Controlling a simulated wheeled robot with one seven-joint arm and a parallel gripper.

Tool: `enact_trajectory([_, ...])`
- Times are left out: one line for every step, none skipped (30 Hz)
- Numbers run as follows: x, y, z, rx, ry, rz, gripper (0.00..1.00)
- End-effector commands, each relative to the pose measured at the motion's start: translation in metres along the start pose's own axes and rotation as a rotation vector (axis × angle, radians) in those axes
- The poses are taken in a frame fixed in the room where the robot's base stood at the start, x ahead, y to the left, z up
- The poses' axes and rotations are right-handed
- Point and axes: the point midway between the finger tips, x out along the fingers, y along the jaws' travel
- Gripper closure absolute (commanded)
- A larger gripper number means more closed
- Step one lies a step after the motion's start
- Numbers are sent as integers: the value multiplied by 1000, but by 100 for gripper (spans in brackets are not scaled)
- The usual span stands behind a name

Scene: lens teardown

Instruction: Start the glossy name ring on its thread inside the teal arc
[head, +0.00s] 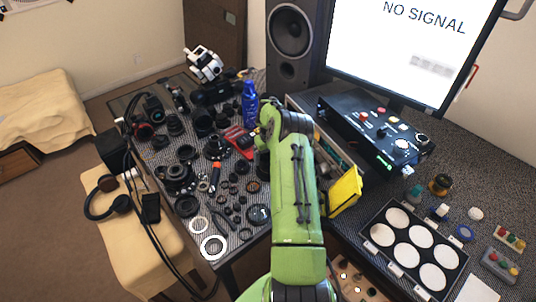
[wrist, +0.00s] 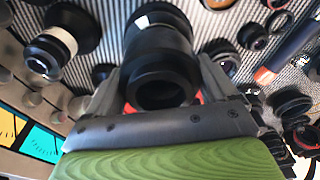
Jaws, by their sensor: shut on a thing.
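In the wrist view my gripper (wrist: 158,92) is shut on a dark, round, hollow black piece (wrist: 160,78), with one finger on each side. Its open end faces the camera. A wider black cylinder with a small white mark (wrist: 155,28) shows directly beyond it. I cannot tell whether the two are one part or touching, or whether the held piece is the glossy name ring; no lettering is readable. A teal patch (wrist: 40,143) shows on a panel at lower left; I cannot identify a teal arc on a thread. In the head view my green arm hides my gripper.
The grey ribbed mat (head: 232,222) carries many black lens parts and white rings (head: 212,247). A blue bottle (head: 249,103) stands at the back. A black instrument box (head: 375,130) and a tray of white discs (head: 410,243) lie to the right. Lens parts crowd both sides of my gripper.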

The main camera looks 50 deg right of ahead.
Motion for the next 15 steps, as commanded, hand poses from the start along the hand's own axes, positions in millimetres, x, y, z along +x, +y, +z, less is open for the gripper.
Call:
enact_trajectory([8, 0, 1, -1, 0, 0, 49])
enact_trajectory([10, 0, 1, -2, 0, 0, 49])
enact_trajectory([11, 0, 1, -2, 0, 0, 49])
enact_trajectory([12, 0, 1, -2, 0, 0, 49])
enact_trajectory([12, 0, 1, -2, 0, 0, 49])
enact_trajectory([13, 0, 2, -1, 0, 0, 49])
enact_trajectory([13, 0, 2, -1, 0, 0, 49])
enact_trajectory([13, 0, 2, -1, 0, 0, 49])
enact_trajectory([13, 0, 2, -1, 0, 1, 49])
enact_trajectory([14, 0, 2, -1, 0, 1, 49])
enact_trajectory([14, 0, 2, 0, 0, 1, 49])
enact_trajectory([15, 0, 2, 0, 0, 1, 49])
enact_trajectory([15, 0, 2, 0, 1, 1, 49])
enact_trajectory([16, 0, 3, 0, 1, 0, 49])
enact_trajectory([16, 0, 3, -1, 1, 0, 49])
